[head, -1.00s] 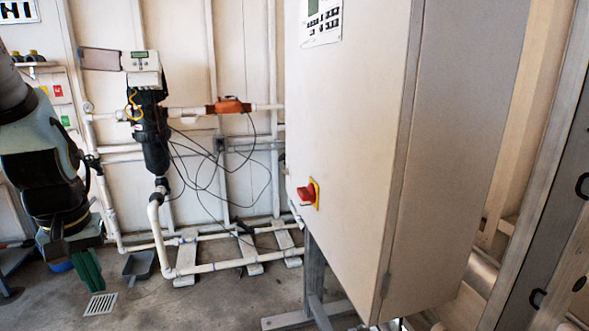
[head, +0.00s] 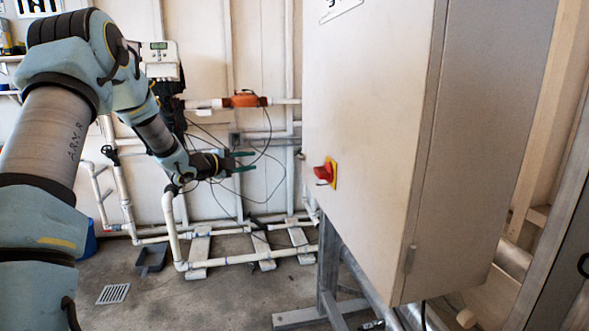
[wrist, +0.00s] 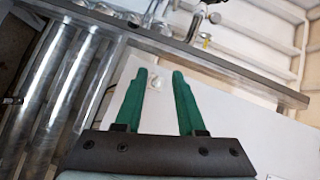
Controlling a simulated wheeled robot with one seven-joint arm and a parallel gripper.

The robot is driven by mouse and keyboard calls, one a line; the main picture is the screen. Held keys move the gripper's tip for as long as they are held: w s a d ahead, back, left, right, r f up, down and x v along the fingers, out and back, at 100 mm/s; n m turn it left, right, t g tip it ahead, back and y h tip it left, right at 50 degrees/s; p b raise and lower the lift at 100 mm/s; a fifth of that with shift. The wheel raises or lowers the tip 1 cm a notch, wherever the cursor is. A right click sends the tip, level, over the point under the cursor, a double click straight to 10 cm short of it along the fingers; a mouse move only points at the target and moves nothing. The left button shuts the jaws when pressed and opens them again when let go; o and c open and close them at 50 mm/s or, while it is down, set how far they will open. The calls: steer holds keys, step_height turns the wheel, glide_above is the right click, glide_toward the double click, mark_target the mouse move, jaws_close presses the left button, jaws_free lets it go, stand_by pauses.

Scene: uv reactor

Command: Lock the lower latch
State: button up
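My gripper (head: 250,161) has green fingers and is left of the big white cabinet (head: 370,120), apart from it in the head view. In the wrist view my gripper (wrist: 159,73) is open, with nothing held between its fingers. A red knob on a yellow plate (head: 325,173) sits on the cabinet's front. A small fitting (head: 300,155) shows at the cabinet's left edge; I cannot tell whether it is the lower latch. A small metal piece (head: 410,258) is low on the cabinet's right front edge. No latch is clearly recognisable in either view.
White floor pipes (head: 245,258) and hanging cables lie behind and below my gripper. An orange pipe unit (head: 245,100) is on the wall behind. The cabinet's metal stand (head: 328,270) reaches the floor. In the wrist view, shiny pipes (wrist: 65,90) run at left. Floor in front is open.

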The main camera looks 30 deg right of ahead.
steer(key=s+d+m+g+h+p, duration=0.1)
steer(key=d+m+g+h+p, duration=0.1)
steer(key=d, duration=1.3)
steer(key=f+m+g+h, duration=0.1)
steer(key=m+g, duration=0.1)
steer(key=m, duration=0.1)
steer(key=shift+s+d+m+p, duration=0.15)
steer(key=shift+s+m+p, duration=0.15)
steer(key=shift+s, duration=0.1)
jaws_close()
